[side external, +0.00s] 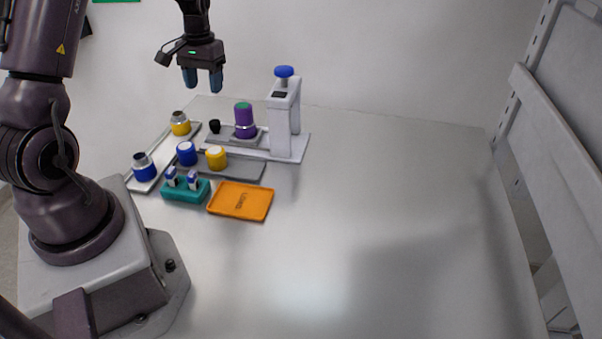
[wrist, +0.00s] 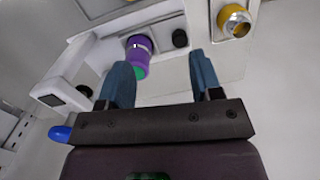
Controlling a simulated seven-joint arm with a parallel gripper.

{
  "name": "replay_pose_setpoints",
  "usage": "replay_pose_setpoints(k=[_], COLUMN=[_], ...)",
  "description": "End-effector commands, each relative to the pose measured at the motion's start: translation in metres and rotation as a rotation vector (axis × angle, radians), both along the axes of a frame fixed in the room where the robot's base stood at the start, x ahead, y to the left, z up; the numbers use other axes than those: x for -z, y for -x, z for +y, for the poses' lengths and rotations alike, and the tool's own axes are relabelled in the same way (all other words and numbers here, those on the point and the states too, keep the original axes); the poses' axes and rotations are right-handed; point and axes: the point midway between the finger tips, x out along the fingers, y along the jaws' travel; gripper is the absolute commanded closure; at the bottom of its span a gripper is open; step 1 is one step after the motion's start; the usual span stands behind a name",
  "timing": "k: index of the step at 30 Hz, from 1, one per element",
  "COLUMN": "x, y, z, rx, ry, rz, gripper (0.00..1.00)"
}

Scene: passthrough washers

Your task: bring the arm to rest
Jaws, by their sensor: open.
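My gripper (side external: 203,84) hangs in the air above the back left of the table, pointing down. Its two blue fingers stand apart with nothing between them. In the wrist view my gripper (wrist: 161,76) is also open and empty. Below it stands a purple cylinder with a green top (side external: 244,118), upright on a grey plate; it also shows in the wrist view (wrist: 137,53), apart from the fingers. A small black cap (side external: 214,126) sits to its left.
A white press with a blue knob (side external: 284,115) stands right of the purple cylinder. Yellow and blue capped parts (side external: 187,153) sit on grey trays. A teal holder (side external: 186,191) and an orange tray (side external: 241,201) lie in front. The right side of the table (side external: 400,190) is clear.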

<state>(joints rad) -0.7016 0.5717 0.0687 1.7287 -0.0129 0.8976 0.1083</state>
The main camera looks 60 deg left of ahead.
Motion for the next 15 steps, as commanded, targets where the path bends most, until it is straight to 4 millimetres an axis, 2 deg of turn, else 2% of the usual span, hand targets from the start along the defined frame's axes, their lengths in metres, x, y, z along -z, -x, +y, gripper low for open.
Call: replay_pose_setpoints(k=[1, 6, 11, 15], x=[-0.017, -0.067, -0.105, -0.129], y=[-0.001, 0.006, 0.025, 0.05], z=[-0.02, -0.088, -0.154, -0.204], rx=[0.025, 0.116, 0.23, 0.34], ry=[-0.007, -0.033, -0.065, -0.094], rz=[-0.016, -0.075, -0.153, -0.237], gripper=[0.41, 0.41, 0.41, 0.41])
